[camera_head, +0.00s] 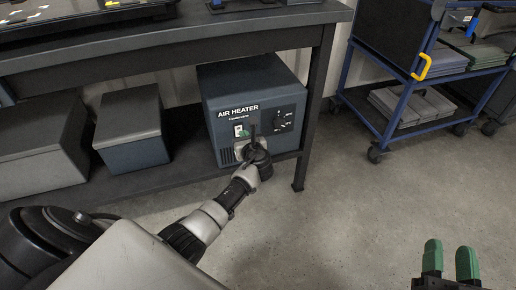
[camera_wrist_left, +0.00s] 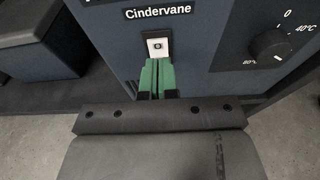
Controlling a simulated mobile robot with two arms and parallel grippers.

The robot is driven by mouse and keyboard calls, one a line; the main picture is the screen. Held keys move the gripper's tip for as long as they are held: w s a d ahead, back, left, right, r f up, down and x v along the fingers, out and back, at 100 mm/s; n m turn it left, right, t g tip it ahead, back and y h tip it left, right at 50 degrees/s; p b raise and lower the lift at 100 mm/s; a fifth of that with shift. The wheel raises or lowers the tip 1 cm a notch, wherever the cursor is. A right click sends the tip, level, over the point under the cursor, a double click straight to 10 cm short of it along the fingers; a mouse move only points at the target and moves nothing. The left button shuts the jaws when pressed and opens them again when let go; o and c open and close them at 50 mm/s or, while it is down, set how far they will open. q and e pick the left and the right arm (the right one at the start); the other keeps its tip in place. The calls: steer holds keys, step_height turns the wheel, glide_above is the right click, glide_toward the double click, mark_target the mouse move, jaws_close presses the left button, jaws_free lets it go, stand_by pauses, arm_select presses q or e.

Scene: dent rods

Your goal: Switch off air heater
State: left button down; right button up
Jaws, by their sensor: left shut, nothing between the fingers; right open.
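The air heater (camera_head: 263,86) is a dark blue-grey box on the lower shelf of the workbench. Its white rocker switch (camera_wrist_left: 157,47) is on the front panel, below the "Cindervane" label, and it also shows in the head view (camera_head: 238,129). A black temperature dial (camera_wrist_left: 270,46) is to the right of the switch. My left gripper (camera_wrist_left: 157,66) is shut and empty, its green fingertips just below the switch; I cannot tell whether they touch it. My right gripper (camera_head: 451,254) is open and empty at the lower right, away from the heater.
Two lidded grey boxes (camera_head: 131,125) (camera_head: 42,145) stand left of the heater on the lower shelf (camera_head: 185,168). The workbench top (camera_head: 215,27) overhangs the heater. A blue wheeled cart (camera_head: 395,76) stands at the right. The floor in front is clear.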

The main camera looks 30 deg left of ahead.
arm_select(q)
steer(key=r+p+v, duration=0.2)
steer(key=p+v, duration=0.2)
steer(key=v, duration=0.6)
steer(key=shift+w+a, duration=0.15)
steer(key=shift+w, duration=0.05)
arm_select(e)
steer(key=s+d+f+g+h, duration=0.3)
steer(key=s+f+g, duration=0.4)
steer(key=f+g, duration=0.5)
steer(key=shift+s+d+m+h, duration=0.15)
steer(key=shift+d+m+h, duration=0.2)
steer(key=shift+d, duration=0.35)
